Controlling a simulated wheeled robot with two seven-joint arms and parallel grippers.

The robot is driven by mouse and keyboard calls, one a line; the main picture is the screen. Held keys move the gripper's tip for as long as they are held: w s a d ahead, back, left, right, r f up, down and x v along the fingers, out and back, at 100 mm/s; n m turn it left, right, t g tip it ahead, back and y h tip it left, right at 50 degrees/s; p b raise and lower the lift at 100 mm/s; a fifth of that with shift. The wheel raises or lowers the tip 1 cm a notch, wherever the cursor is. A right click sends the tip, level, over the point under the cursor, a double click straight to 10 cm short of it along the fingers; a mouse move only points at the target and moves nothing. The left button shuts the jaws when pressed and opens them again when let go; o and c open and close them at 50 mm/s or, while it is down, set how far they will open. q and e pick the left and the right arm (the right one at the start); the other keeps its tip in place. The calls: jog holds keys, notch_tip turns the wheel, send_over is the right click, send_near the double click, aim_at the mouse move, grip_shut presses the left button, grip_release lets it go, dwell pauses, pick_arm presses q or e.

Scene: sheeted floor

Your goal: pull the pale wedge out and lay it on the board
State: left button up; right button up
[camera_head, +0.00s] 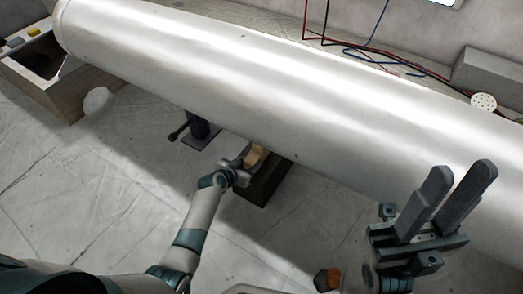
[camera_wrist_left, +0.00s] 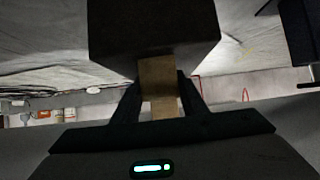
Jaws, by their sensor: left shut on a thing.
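The pale wedge (camera_head: 256,155) is under the near side of a big white cylinder (camera_head: 270,65), at a dark block (camera_head: 268,182). My left gripper (camera_head: 246,164) is shut on the wedge. In the left wrist view the wedge (camera_wrist_left: 159,85) sits between the two fingers, its far end against or very near the dark block (camera_wrist_left: 150,30); I cannot tell whether they touch. My right gripper (camera_head: 462,168) is raised at the right, open and empty, its fingers apart. I cannot make out a board for certain in either view.
A dark stand (camera_head: 199,130) with a side handle is left of my left gripper. A wooden box (camera_head: 50,80) is at the far left, a white ball (camera_head: 97,100) beside it. An orange-and-dark object (camera_head: 327,279) lies at the bottom. The sheeted floor (camera_head: 125,190) at left is clear.

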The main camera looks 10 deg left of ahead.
pick_arm(q)
jog(key=shift+s+a, duration=0.2)
jog(key=shift+s, duration=0.2)
jog(key=shift+s+a+p, duration=0.1)
jog(key=shift+s+p, duration=0.2)
jog(key=shift+s+a+p, duration=0.2)
jog(key=shift+s, duration=0.4)
jog(key=shift+s+a+p, duration=0.2)
jog(key=shift+s, duration=0.4)
jog(key=s+a+p, duration=0.3)
jog(key=s+a, duration=0.1)
jog(key=s, duration=0.8)
jog(key=shift+a+r, duration=0.2)
jog(key=shift+r, duration=0.15)
dwell(0.9)
jog(key=shift+s, duration=0.2)
dwell(0.5)
